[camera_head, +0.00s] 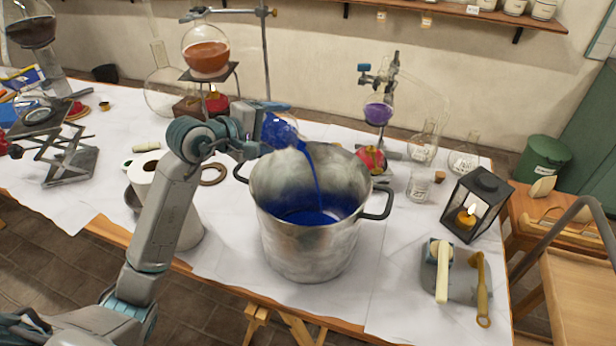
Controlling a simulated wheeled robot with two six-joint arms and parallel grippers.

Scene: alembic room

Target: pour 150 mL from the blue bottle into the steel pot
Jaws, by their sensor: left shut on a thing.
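The steel pot (309,247) stands upright on the white-covered table, with a dark handle on each side. Deep blue liquid (311,214) lies in its bottom. My left gripper (257,133) is shut on the blue bottle (281,131) and holds it tilted above the pot's back left rim. A thin blue stream (313,175) runs from the bottle's mouth down into the pot. The gripper and arm hide part of the bottle. My right gripper is not in view.
A lit lantern (478,205), a grey tray (455,272) with brushes and small glassware stand to the right. A purple flask (377,111) and an orange flask (206,53) are behind. A lab jack (62,150) is at far left.

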